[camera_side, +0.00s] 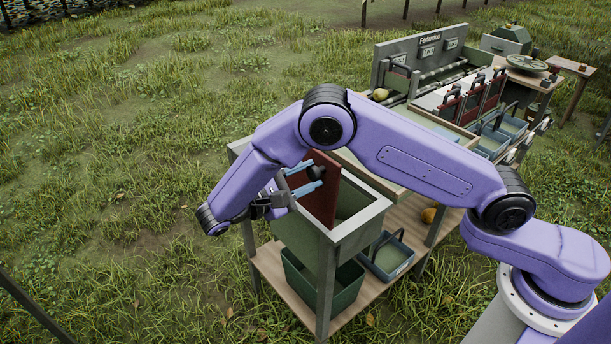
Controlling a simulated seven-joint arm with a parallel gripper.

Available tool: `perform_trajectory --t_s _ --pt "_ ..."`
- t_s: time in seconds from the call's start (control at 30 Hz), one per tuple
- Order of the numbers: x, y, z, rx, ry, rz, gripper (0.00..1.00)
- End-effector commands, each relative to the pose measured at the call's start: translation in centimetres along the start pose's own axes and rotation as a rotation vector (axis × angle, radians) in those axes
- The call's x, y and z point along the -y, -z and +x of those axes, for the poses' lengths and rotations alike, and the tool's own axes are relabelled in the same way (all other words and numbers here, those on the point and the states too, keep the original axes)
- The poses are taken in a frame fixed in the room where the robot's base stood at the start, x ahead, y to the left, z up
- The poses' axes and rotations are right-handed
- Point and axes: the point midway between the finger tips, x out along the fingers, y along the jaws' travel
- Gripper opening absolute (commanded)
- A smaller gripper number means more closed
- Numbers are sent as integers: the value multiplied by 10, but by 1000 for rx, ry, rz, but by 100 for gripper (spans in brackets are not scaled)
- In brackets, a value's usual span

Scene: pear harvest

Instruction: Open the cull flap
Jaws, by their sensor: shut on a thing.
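The cull flap (322,206) is a dark red panel standing steeply at the left end of the grey-green box (364,222). Its lower edge is hidden behind the box wall. My gripper (316,177) comes from the left, with its light blue fingers on either side of a small black handle on the flap's upper part. The fingers are shut on this handle, though the exact contact is small and partly hidden. The inside of the box shows to the right of the flap.
A sorting bench with red gates (472,102) stands at the back right. Open grass lies to the left. My arm arches over the box.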

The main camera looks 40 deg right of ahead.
Motion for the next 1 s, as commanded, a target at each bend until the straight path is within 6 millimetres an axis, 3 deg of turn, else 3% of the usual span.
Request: perform_trajectory --t_s 0.03,0.07,0.1,0.13,0.47,0.7,1.0 --pt "-1 0 1 2 0 -1 0" --pt "-1 0 1 2 1 -1 45" --pt "0 0 1 2 1 -1 58" --pt "0 0 1 2 1 -1 61" --pt "0 0 -2 0 1 -1 61" --pt "0 1 -30 -2 1 1 61" --pt "-21 -21 -32 0 2 0 61"
